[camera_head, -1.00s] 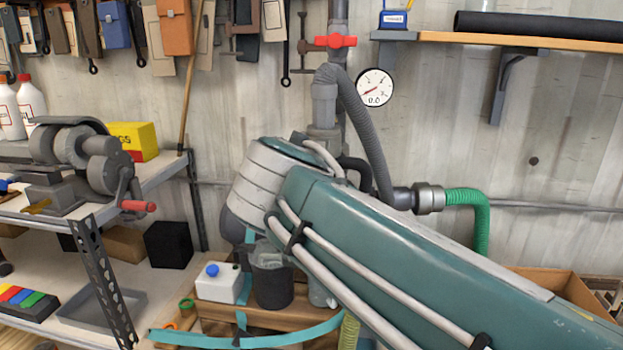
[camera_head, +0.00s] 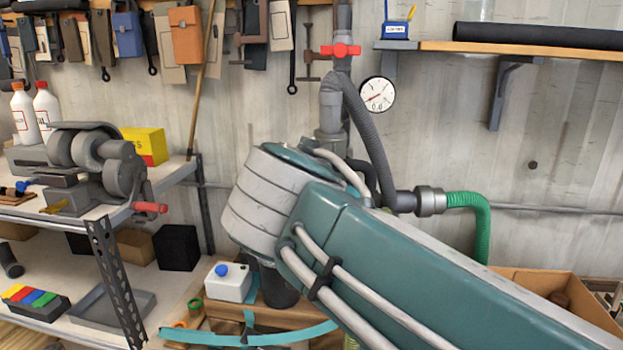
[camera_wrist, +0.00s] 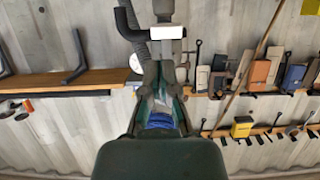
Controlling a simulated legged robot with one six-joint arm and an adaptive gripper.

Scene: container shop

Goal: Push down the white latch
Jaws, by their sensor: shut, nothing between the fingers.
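A small white block (camera_wrist: 167,32), which looks like the white latch, shows at the top of the wrist view against a dark pipe. My gripper (camera_wrist: 163,68) points up toward it in that view. Its fingers are together and empty, with the tips just below the block in the picture; I cannot tell whether they touch it. In the head view my arm covers the gripper, and I cannot make out the white latch there.
A grey pipe with a red valve handle (camera_head: 340,50) and a gauge (camera_head: 377,94) stand at the wall. A green hose (camera_head: 470,200) is to the right. A metal shelf with a grinder (camera_head: 95,160) is at left. A wooden wall shelf (camera_head: 520,46) is at upper right.

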